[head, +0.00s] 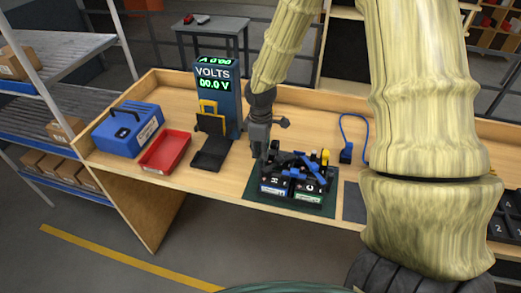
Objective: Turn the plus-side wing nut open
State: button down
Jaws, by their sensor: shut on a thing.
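Two dark battery blocks, one with a blue label (273,189) and one with a green label (308,196), stand on a green mat (252,190) on the bench. Blue and black clamp parts (306,170) and a yellow piece (325,157) sit on top. My gripper (264,151) points down at the left rear of the blocks. It is shut on a small part there, by its place a wing nut. The part is hidden by the fingers, so its plus marking and how far it is turned cannot be seen.
A voltmeter (218,93) reading 00.0 V stands left of my gripper, with a black stand (211,150) before it. A red tray (166,151) and blue toolbox (127,128) are farther left. A blue cable (346,151) lies behind right. My arm hides much of the right bench.

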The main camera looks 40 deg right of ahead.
dwell(0.4)
jog(key=c, duration=1.6)
grip_release()
jog(key=shift+r, duration=6.05)
